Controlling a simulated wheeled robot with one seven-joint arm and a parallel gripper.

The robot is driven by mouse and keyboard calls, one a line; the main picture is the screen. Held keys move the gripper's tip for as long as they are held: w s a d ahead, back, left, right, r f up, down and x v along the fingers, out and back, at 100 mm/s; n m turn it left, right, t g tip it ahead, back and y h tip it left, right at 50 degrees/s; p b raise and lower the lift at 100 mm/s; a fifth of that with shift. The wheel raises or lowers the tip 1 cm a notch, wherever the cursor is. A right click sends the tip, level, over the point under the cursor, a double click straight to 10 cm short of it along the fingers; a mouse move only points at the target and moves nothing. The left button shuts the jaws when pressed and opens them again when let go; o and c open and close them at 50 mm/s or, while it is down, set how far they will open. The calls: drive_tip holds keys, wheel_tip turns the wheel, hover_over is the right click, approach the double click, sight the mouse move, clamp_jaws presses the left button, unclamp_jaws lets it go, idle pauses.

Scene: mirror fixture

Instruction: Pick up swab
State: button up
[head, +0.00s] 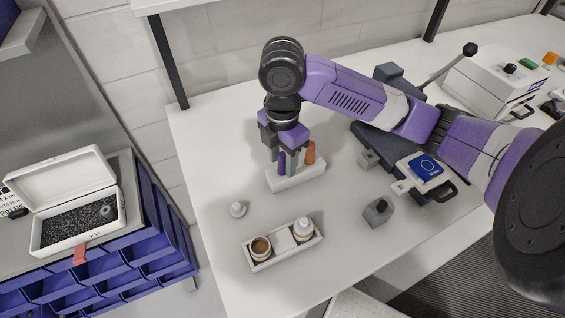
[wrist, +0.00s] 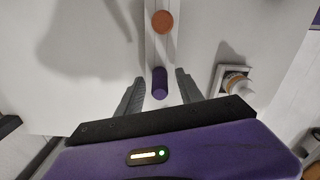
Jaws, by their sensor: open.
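A purple upright cylinder (head: 281,164) and an orange upright cylinder (head: 310,152) stand in a white holder block (head: 300,179) on the table. I cannot tell for sure which one is the swab. My gripper (head: 283,168) is over the holder, pointing down, with its fingers about the purple cylinder. In the wrist view the purple cylinder (wrist: 159,83) shows between the open fingers (wrist: 159,77), with a gap on each side. The orange cylinder (wrist: 162,21) is beyond it, clear of the fingers.
A white tray (head: 262,266) with a brown-filled cup and a capped bottle (head: 304,229) stands in front. A small white knobbed piece (head: 238,209) lies left of it. A grey block (head: 378,212) is at right. An open white case (head: 66,205) sits far left.

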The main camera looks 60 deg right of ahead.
clamp_jaws()
wheel_tip(320, 180, up, 20)
drive_tip(key=shift+p, duration=0.3)
idle(0.5)
